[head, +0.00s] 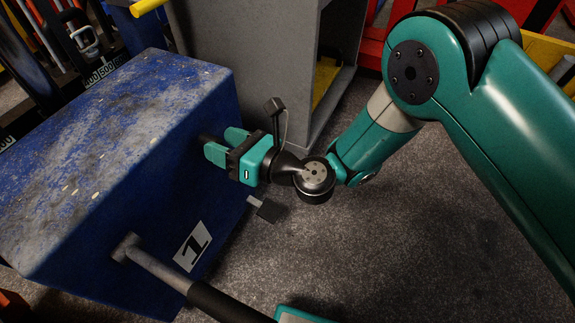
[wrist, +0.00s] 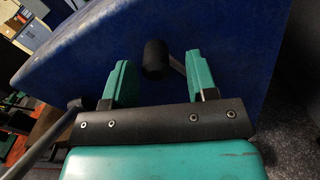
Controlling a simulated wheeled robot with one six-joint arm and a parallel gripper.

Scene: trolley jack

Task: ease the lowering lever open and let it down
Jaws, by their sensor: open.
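The trolley jack's body is a worn blue box (head: 150,150) with a "1" label (head: 192,246) on its side. The lowering lever shows in the wrist view as a black cylindrical grip (wrist: 155,59) on a thin metal arm against the blue side. In the head view only a dark bit of the grip (head: 206,138) shows by my fingers. My gripper (head: 224,143) is open at the box's right side. In the wrist view the grip lies between its teal fingers (wrist: 157,66), with gaps on both sides; I see no contact.
A metal bar with a black grip (head: 228,303) sticks out of the box's near side; a bar also shows at left in the wrist view (wrist: 45,140). A small grey pedal-like plate (head: 268,209) is below my gripper. A grey cabinet (head: 240,60) stands behind. Carpet at right is clear.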

